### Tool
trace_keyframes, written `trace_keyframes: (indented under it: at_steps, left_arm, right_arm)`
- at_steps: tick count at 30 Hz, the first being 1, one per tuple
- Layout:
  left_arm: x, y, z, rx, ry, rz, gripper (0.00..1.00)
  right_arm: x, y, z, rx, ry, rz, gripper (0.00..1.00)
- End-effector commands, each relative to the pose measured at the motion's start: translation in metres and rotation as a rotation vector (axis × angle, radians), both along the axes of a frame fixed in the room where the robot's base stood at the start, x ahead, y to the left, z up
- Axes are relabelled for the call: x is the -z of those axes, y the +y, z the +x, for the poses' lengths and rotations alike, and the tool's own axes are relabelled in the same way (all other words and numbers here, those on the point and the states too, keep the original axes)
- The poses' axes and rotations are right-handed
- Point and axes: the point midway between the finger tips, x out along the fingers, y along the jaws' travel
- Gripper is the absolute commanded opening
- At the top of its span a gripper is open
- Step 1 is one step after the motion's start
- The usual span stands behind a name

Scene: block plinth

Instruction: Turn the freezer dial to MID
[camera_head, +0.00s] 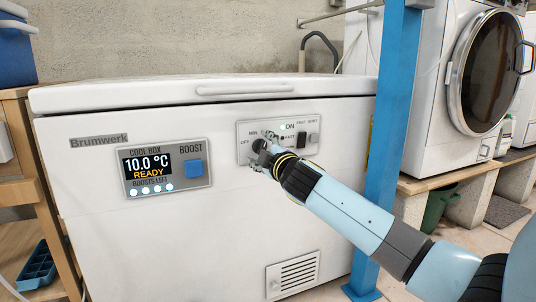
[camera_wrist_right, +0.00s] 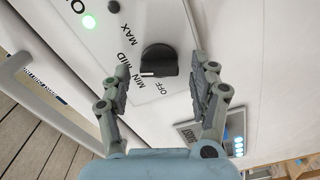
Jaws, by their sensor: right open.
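The black freezer dial (camera_wrist_right: 160,60) sits on the control panel (camera_head: 245,128) on the front of the white chest freezer (camera_head: 200,225). In the right wrist view, OFF, MIN, MID and MAX are printed around the dial. A small white mark on its lower-left edge appears to face MIN. My right gripper (camera_head: 262,148) is at the panel, partly hiding the dial in the head view. In the right wrist view its open fingers (camera_wrist_right: 162,78) are on either side of the dial, with gaps visible. I cannot tell their depth against the panel. My left gripper is not in view.
Left of the panel is a cool box display (camera_head: 148,164) reading 10.0 °C READY, with a blue BOOST button (camera_head: 194,168). Right of the dial are a lit ON light and a black switch (camera_head: 301,141). A blue post (camera_head: 388,120) stands close behind my right arm.

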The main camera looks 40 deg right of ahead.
Motion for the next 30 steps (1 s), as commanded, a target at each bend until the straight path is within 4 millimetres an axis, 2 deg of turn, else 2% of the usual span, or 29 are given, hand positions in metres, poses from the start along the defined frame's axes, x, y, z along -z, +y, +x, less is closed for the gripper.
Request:
trace_keyframes:
  at_steps: [15, 21, 30]
  left_arm:
    - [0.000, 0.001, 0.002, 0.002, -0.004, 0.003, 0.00]
    - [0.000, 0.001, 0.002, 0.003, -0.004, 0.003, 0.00]
    - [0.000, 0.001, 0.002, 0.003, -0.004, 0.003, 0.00]
  right_arm:
    - [0.001, 0.023, -0.097, 0.000, 0.004, -0.003, 0.62]
    - [0.001, 0.026, -0.113, 0.001, 0.002, -0.001, 0.62]
    - [0.001, 0.026, -0.113, 0.001, 0.002, -0.001, 0.62]
